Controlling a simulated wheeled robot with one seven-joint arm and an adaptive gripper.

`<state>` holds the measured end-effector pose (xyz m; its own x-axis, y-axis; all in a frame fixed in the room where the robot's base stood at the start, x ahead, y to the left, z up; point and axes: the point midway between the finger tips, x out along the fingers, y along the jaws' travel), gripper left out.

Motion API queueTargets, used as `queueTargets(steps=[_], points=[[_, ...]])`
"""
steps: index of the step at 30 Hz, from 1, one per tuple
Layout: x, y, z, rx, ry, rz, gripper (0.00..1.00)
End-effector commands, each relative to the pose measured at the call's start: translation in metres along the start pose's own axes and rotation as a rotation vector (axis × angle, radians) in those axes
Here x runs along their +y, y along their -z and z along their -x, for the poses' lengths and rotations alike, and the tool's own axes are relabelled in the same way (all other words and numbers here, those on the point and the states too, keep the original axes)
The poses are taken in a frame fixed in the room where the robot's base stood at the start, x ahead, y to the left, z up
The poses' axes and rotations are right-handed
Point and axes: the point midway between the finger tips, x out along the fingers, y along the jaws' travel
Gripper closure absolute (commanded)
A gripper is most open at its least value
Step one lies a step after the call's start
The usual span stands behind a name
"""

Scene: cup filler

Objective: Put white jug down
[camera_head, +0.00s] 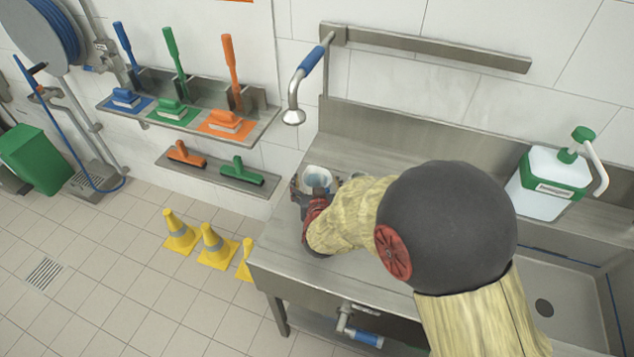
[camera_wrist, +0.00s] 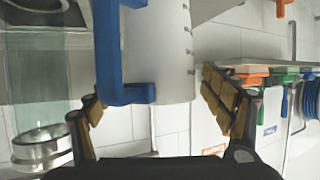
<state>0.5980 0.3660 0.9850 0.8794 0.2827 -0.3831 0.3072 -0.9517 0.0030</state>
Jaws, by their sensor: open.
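The white jug (camera_wrist: 165,50) has a blue handle (camera_wrist: 108,50) and measuring marks. It fills the upper middle of the wrist view, with its handle on the left. In the head view its pale round opening (camera_head: 318,176) shows at the left end of the steel counter (camera_head: 345,262). My gripper (camera_wrist: 157,108) is open, with one padded finger on each side of the jug's lower part in the wrist view. Gaps show between the fingers and the jug. In the head view my gripper (camera_head: 316,196) and arm hide most of the jug, and its base is hidden.
A clear container with a metal end (camera_wrist: 42,140) stands left of the jug in the wrist view. A tap with a blue grip (camera_head: 312,62) hangs above the counter. A white canister with green parts (camera_head: 545,190) and a sink (camera_head: 560,300) are at right. Yellow cones (camera_head: 215,245) stand on the floor.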

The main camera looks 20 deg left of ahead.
Motion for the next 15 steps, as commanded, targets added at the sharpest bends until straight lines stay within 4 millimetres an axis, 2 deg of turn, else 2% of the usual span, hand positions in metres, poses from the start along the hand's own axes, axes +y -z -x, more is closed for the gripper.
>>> queueTargets(steps=[8, 11, 15], points=[[0.000, 0.004, 0.002, 0.000, 0.000, 0.000, 0.19], [-0.001, 0.004, 0.013, 0.000, 0.001, 0.001, 0.19], [-0.001, 0.005, 0.040, 0.001, 0.002, 0.001, 0.19]])
